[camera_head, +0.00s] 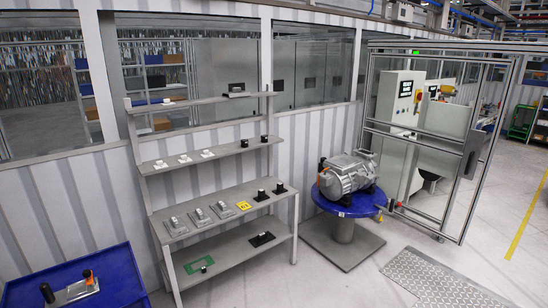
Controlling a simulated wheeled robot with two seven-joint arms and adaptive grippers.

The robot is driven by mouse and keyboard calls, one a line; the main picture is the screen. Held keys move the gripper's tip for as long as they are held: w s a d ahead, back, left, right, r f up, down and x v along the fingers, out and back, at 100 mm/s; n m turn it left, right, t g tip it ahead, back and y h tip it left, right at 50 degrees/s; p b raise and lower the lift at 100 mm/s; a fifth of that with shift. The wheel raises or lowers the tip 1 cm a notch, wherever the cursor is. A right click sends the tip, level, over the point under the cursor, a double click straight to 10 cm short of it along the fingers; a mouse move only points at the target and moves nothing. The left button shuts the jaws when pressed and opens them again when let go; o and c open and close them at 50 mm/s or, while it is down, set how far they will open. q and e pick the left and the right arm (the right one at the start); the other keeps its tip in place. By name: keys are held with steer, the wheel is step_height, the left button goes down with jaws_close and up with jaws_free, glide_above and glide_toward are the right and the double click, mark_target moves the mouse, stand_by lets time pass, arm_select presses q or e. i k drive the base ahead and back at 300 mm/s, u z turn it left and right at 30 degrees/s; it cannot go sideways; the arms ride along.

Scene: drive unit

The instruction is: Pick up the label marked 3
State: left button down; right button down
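A small yellow label (244,206) with dark marks lies on the grey work shelf (225,222), right of several grey metal parts (198,218). Its marks are too small to read, so I cannot tell whether it bears a 3. A tiny pale tag (342,214) shows at the rim of the round blue table (325,205), also unreadable. A silver drive unit (347,174) stands on that table. Neither of my grippers is in view.
Black parts (268,192) stand right of the yellow label. Upper shelves (195,161) hold small white and black pieces. A blue tray (115,275) with parts is at the lower left.

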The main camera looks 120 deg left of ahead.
mark_target(206, 154)
steer(key=u, duration=4.55)
steer(key=i, duration=2.5)
steer(key=u, duration=0.15)
